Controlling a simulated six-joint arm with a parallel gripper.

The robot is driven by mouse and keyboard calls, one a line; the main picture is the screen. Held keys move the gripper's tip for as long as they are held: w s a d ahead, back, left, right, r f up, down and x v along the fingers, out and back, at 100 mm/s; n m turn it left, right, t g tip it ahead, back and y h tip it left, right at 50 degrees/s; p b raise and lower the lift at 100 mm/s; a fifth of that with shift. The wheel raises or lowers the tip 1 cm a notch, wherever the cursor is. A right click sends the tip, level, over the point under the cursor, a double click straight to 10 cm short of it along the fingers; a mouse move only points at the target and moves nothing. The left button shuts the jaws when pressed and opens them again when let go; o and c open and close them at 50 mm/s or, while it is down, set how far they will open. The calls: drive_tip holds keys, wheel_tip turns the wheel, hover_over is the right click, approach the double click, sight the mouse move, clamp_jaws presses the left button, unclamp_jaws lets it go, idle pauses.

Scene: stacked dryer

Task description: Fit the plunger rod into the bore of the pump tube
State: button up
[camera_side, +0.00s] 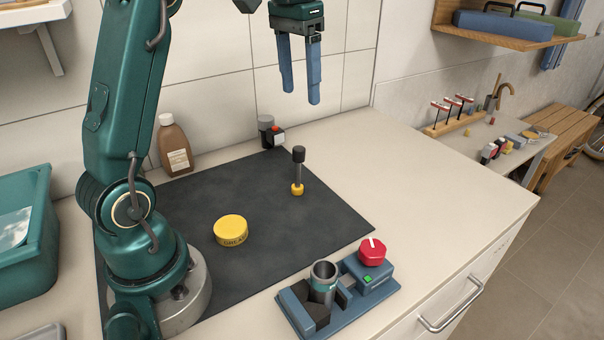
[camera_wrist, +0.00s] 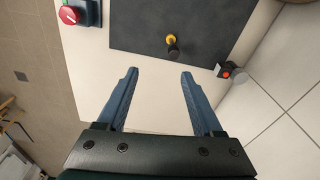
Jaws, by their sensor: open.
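The plunger rod (camera_side: 298,169) stands upright on the dark mat, with a dark knob on top and a yellow piece at its foot. It also shows from above in the wrist view (camera_wrist: 173,48). My gripper (camera_side: 301,96) is open and empty, high above the back of the counter and apart from the rod. In the wrist view its blue fingers (camera_wrist: 159,72) are spread. The inside of the bore is mostly hidden.
A yellow tin (camera_side: 231,231) lies on the mat (camera_side: 270,205). A red knob (camera_side: 372,251) tops the fixture's right part. A brown bottle (camera_side: 174,146) and a small grey device with a red button (camera_side: 270,132) stand at the back. The counter's right side is clear.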

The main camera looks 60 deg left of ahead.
sight(298, 186)
drive_tip(key=shift+g, duration=0.5)
drive_tip(key=a+f, duration=0.1)
drive_tip(key=f, duration=0.6)
drive_tip(key=w+a+f, duration=0.1)
drive_tip(key=f, duration=0.7)
drive_tip(key=a+f, duration=0.1)
drive_tip(key=f, duration=0.7)
drive_tip(key=shift+w+a, duration=0.3)
drive_tip(key=shift+w, duration=0.05)
drive_tip(key=shift+r, duration=0.1)
clamp_jaws()
